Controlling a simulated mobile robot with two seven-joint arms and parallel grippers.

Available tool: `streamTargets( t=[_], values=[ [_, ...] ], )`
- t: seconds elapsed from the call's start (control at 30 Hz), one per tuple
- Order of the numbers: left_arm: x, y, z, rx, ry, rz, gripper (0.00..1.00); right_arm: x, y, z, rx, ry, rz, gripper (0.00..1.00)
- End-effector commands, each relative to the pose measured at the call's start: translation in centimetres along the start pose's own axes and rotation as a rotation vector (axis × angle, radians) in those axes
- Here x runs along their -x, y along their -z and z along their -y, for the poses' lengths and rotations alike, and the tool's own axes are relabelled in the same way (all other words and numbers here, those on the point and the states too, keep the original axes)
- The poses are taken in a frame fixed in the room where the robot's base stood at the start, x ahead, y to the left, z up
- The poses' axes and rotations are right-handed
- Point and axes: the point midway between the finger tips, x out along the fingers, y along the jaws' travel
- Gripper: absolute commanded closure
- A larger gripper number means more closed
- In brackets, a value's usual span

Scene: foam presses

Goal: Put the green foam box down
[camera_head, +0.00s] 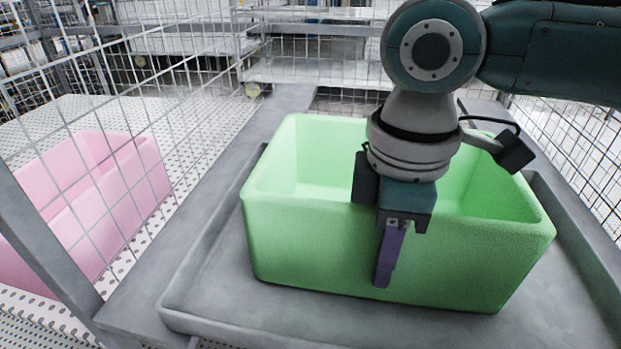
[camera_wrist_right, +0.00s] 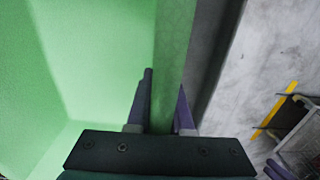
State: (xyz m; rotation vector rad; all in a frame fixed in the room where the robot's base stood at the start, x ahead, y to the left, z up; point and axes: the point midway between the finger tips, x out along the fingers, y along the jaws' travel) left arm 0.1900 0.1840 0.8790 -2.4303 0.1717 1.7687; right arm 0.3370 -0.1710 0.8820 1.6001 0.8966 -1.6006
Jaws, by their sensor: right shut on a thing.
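The green foam box (camera_head: 330,245) is an open-topped bin over the grey tray (camera_head: 215,290) in the head view. It looks level; I cannot tell whether its base touches the tray. My right gripper (camera_head: 388,258) comes down over the near wall, with one purple finger on the outside face. In the right wrist view the box wall (camera_wrist_right: 172,60) runs between the two fingers of my right gripper (camera_wrist_right: 160,105), which is shut on it. The inner finger is hidden in the head view. My left gripper is not in view.
A pink foam box (camera_head: 100,200) stands on the left on a perforated white surface, behind a wire mesh fence (camera_head: 130,75). Another mesh fence (camera_head: 580,140) stands on the right. Metal shelving (camera_head: 305,75) is at the back. The tray has raised grey edges.

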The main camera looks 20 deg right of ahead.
Motion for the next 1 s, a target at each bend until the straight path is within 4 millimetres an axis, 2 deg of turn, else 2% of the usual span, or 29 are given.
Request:
streamTargets(
  t=[0.2, 0.23, 0.47, 0.77, 0.87, 1.0],
  values=[
    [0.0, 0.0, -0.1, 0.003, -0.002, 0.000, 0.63, -0.3, 0.0, 0.0, 0.000, 0.000, 0.000, 1.00],
    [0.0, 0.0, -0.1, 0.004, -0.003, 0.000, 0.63, -0.2, 0.0, 0.0, 0.000, 0.000, 0.000, 0.77],
    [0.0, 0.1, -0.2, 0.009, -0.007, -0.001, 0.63, -0.2, 0.0, 0.0, -0.001, 0.000, 0.000, 0.51],
    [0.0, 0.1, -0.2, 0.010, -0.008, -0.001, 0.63, 0.1, 0.0, -0.1, -0.001, -0.001, 0.000, 0.51],
    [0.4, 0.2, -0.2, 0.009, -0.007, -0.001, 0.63, 1.3, 0.0, -0.1, -0.002, -0.001, -0.002, 0.51],
    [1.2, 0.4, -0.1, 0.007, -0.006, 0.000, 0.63, 4.3, 0.1, -0.1, 0.000, -0.003, -0.003, 0.51]
  ],
)
